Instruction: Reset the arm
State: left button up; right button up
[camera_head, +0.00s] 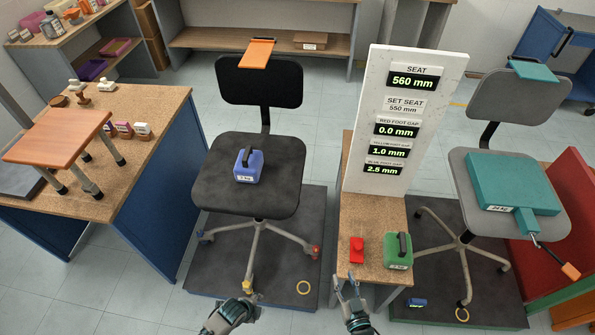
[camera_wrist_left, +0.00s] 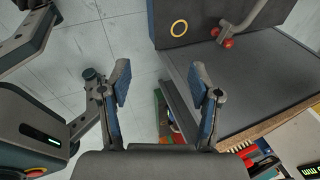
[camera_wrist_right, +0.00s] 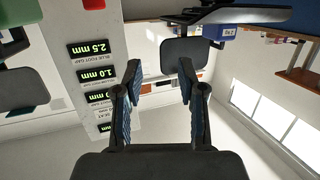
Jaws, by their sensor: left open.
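My left gripper (camera_head: 240,303) is low in the head view, in front of the black chair's yellow foot; whether they touch is unclear. In the left wrist view its fingers (camera_wrist_left: 160,78) are apart with nothing between them. My right gripper (camera_head: 345,290) is at the front edge of the small wooden bench (camera_head: 345,225). In the right wrist view its fingers (camera_wrist_right: 159,75) are apart and empty, with the chair behind them. The black chair (camera_head: 248,180) stands on a dark platform with a blue weight (camera_head: 248,165) on its seat.
A red block (camera_head: 356,250) and a green weight (camera_head: 398,252) are on the bench, close to my right gripper. A white display board (camera_head: 405,120) stands behind them. A grey chair (camera_head: 475,165) bearing a teal block is at right. A wooden workbench (camera_head: 150,160) is at left.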

pick_arm(q)
jog(key=s+a+n+g+y+p, duration=0.1)
jog(key=s+a+n+p, duration=0.1)
jog(key=s+n+p, duration=0.3)
jog(key=s+a+r+n+g+y+p, duration=0.1)
jog(key=s+a+n+p, duration=0.2)
jog(key=s+n, duration=0.9)
jog(key=s+p, duration=0.3)
jog(key=s, duration=0.4)
jog(key=shift+s+n, duration=0.3)
jog(key=shift+s, duration=0.1)
pick_arm(e)
jog(key=s+d+f+g+h, duration=0.1)
jog(key=s+d+f+g, duration=0.2)
jog(key=s, duration=0.7)
jog(key=s+d+f+g+h, duration=0.1)
jog(key=s+d+f+g, duration=0.2)
jog(key=s+f+g, duration=0.3)
jog(key=s+d+f+g+h, duration=0.1)
jog(key=s+d+f+g, duration=0.2)
jog(key=s+f, duration=0.5)
jog(key=s+g, duration=0.1)
jog(key=s, duration=0.4)
jog(key=shift+s+f+m+g+h, duration=0.2)
jog(key=shift+s+m+g+h, duration=0.1)
jog(key=shift+s+g, duration=0.1)
jog(key=shift+w, duration=0.15)
